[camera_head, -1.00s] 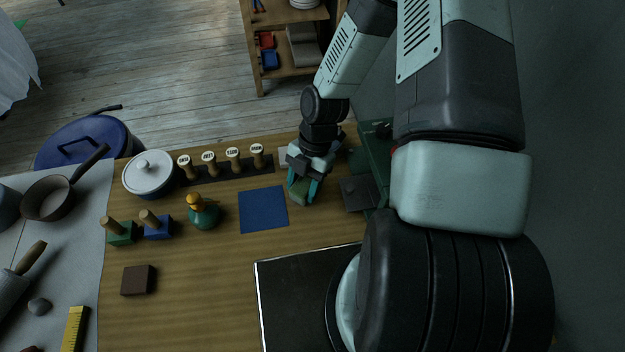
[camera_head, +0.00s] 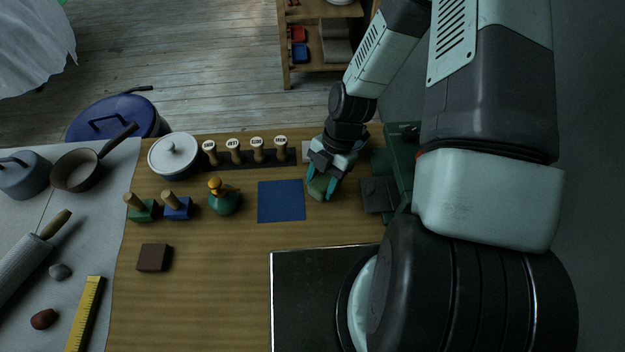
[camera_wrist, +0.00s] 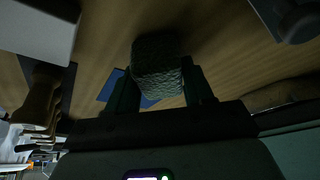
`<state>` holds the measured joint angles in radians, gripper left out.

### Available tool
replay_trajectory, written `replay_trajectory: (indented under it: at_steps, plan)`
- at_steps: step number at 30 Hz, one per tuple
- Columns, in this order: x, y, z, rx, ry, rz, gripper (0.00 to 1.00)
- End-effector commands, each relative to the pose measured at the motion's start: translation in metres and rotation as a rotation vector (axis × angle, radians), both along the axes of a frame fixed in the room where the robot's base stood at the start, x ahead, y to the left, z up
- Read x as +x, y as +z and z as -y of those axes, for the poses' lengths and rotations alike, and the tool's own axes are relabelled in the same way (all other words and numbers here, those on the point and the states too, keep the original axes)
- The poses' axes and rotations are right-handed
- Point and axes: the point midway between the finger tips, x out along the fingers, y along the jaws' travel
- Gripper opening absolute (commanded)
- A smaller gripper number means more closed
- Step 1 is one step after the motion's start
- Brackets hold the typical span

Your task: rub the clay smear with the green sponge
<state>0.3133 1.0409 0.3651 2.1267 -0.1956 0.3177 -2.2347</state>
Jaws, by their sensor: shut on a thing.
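The green sponge (camera_head: 317,187) is between the fingers of my gripper (camera_head: 322,193), just right of the blue square mat (camera_head: 281,214). In the wrist view the sponge (camera_wrist: 157,58) shows as a dark textured block gripped between the fingertips (camera_wrist: 160,84), with a strip of the blue mat (camera_wrist: 108,86) behind it. My gripper is shut on the sponge. I cannot tell whether the sponge touches the table. I cannot make out a clay smear in either view; the arm and gripper hide part of the table.
A row of wooden stamps (camera_head: 257,150) stands in a dark rack behind the mat. A green machine with a grey plate (camera_head: 379,195) is close on the right. A dark tray (camera_head: 300,290) lies in front. Bare wood lies between.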

Motion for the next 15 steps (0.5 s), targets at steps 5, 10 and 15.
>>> replay_trajectory:
  at_steps: [5, 10, 15]
  plan:
    - [0.0, 0.0, 0.018, -0.002, -0.003, 0.0, 0.27]
    - [0.0, 0.0, 0.033, -0.001, -0.003, 0.001, 0.27]
    - [-0.003, 0.001, 0.02, -0.001, 0.003, 0.002, 0.27]
